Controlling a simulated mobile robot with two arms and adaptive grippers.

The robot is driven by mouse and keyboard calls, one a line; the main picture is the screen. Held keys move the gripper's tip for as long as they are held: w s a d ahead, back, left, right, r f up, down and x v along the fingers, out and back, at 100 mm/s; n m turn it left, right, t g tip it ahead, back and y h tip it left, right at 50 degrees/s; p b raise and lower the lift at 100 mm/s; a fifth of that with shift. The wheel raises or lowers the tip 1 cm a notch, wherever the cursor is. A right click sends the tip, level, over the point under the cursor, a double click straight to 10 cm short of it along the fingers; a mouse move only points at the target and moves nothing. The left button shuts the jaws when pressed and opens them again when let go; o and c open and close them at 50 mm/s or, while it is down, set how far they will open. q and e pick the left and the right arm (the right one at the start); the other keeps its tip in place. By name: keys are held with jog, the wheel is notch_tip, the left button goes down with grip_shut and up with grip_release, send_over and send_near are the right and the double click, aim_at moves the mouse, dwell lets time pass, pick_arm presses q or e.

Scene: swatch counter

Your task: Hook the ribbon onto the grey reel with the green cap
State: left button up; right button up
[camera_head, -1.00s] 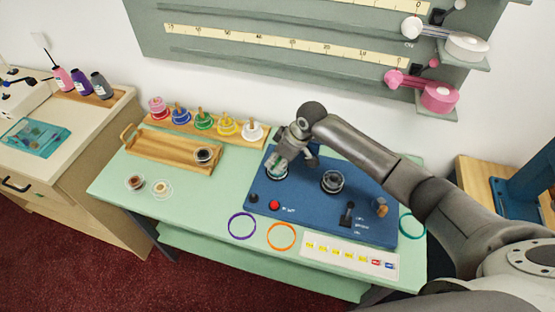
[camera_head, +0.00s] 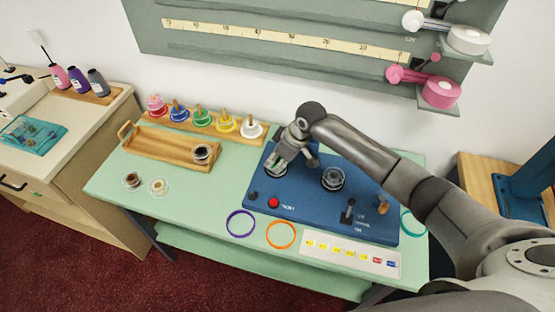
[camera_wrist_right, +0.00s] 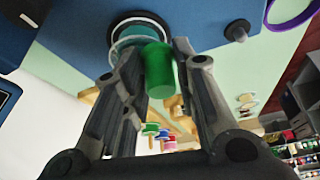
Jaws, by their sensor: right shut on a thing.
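My right gripper (camera_head: 277,165) is over the left reel seat of the blue machine (camera_head: 300,195). In the right wrist view its two fingers (camera_wrist_right: 160,85) are shut on a green cylinder (camera_wrist_right: 160,70), which looks like the green cap. Its end is close to a round reel (camera_wrist_right: 128,40) with a pale rim on a dark ring; I cannot tell whether they touch. In the head view this reel (camera_head: 277,172) is partly hidden by the gripper. A second grey reel (camera_head: 333,179) sits on the machine's right seat. I cannot make out a ribbon. My left gripper is not in view.
A purple ring (camera_head: 240,223) and an orange ring (camera_head: 281,235) lie before the machine. A wooden tray (camera_head: 165,145) and a rack of coloured spools (camera_head: 203,118) stand at the back left. Two small reels (camera_head: 158,186) lie on the front left. The front left is mostly clear.

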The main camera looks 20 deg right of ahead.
jog(key=shift+s+f+b, duration=0.15)
jog(key=shift+s+f, duration=0.15)
jog(key=shift+f, duration=0.25)
jog(key=shift+s+f+b, duration=0.15)
jog(key=shift+s+f, duration=0.1)
jog(key=shift+f, duration=0.25)
dwell(0.5)
jog(key=shift+a, duration=0.1)
dwell(1.2)
jog(key=shift+p, duration=0.3)
jog(key=r+p, duration=0.1)
jog(key=w+r+p, duration=0.1)
jog(key=p, duration=0.1)
jog(key=shift+r, duration=0.3)
notch_tip(320, 180, up, 3)
jog(key=shift+s+f+p, duration=0.1)
jog(key=shift+p, duration=1)
jog(key=shift+f, duration=0.1)
